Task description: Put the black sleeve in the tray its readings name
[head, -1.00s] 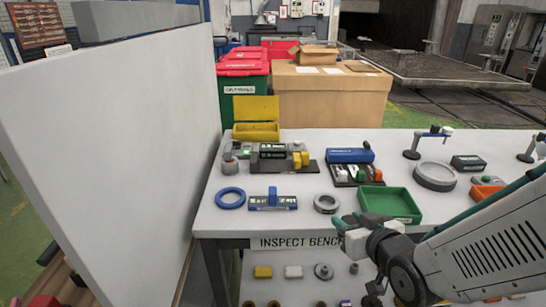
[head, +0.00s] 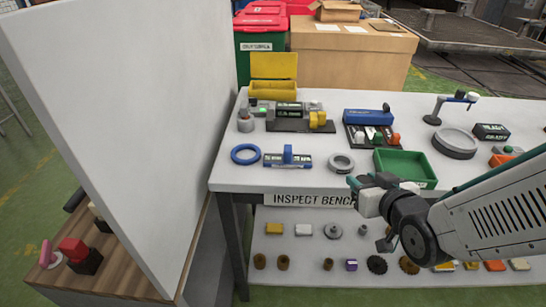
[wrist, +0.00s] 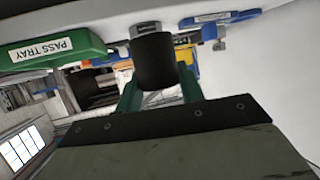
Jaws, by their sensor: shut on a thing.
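The black sleeve (wrist: 156,62) is held upright between the green fingers of my gripper (wrist: 158,88) in the wrist view. In the head view my gripper (head: 362,190) is at the front edge of the inspect bench (head: 230,178), just in front of the green tray (head: 405,165); I cannot make out the sleeve there. The green tray's label reads PASS TRAY in the wrist view (wrist: 60,45). A yellow open bin (head: 272,90) stands at the back left of the bench. A gauge with a lit green spot (head: 290,112) is in front of it; its display is too small to read.
A blue ring (head: 245,154), a blue instrument (head: 288,158) and a grey ring (head: 341,163) lie along the front of the bench. A tall white partition (head: 130,130) stands at left. The lower shelf (head: 300,245) holds several small parts.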

